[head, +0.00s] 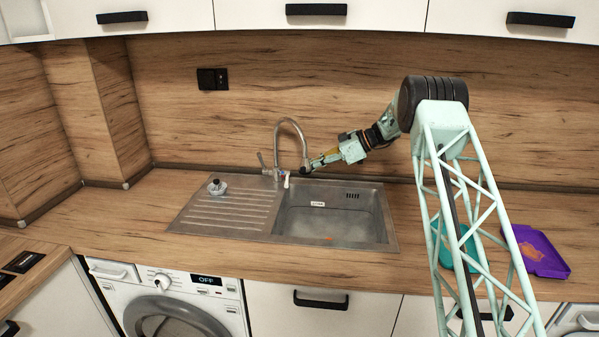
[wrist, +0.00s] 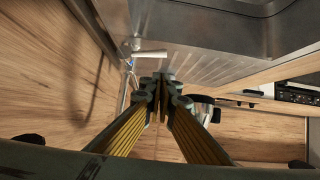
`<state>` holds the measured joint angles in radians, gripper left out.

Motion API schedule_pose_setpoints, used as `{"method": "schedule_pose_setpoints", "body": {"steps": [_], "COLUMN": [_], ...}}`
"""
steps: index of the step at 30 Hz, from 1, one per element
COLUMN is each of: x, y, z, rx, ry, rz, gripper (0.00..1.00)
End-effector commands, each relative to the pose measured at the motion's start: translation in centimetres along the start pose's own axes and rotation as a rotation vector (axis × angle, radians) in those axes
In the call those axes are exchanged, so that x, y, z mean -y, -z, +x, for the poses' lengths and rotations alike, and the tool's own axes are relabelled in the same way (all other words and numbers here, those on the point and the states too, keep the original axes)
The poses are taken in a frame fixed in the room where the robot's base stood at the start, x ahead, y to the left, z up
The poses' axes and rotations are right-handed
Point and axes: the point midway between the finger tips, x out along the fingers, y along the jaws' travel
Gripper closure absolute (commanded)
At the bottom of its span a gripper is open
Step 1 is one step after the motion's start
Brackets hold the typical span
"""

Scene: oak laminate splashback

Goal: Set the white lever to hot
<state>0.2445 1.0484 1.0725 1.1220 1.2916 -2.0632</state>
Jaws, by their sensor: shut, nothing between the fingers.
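The chrome faucet (head: 291,124) rises behind the sink with its curved spout. A small white lever (head: 287,180) stands low at the faucet's base, and it also shows in the wrist view (wrist: 131,47), up and left of my fingertips. A grey metal handle (head: 262,160) tilts to the left of the spout. My gripper (head: 306,170) comes in from the right, close beside the spout and a little above the white lever. In the wrist view its fingers (wrist: 161,92) are closed together and empty. I cannot tell whether the fingertips touch the faucet.
The steel sink basin (head: 335,222) holds a small white label and an orange scrap. A small clear container (head: 217,187) stands on the ribbed drainboard (head: 222,212). A purple tray (head: 540,252) and a teal item (head: 444,249) lie right. The splashback (head: 340,75) rises close behind.

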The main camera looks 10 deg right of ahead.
Motion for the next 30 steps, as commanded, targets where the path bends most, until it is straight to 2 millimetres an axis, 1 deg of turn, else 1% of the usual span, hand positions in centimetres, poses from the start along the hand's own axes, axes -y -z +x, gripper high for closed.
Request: {"method": "schedule_pose_setpoints", "body": {"steps": [1, 3, 7, 12, 30], "x": [0.0, 0.1, 0.1, 0.2, 0.2], "y": [0.0, -0.1, -0.1, -0.1, -0.1], "z": [-0.8, -1.7, -2.8, -3.7, -3.9], "rx": [0.000, 0.000, 0.000, 0.000, 0.000], "ry": [-0.001, -0.001, -0.001, 0.000, 0.000], "rz": [0.001, 0.001, 0.001, 0.001, 0.001], "gripper": [1.00, 1.00, 1.00, 1.00, 1.00]}}
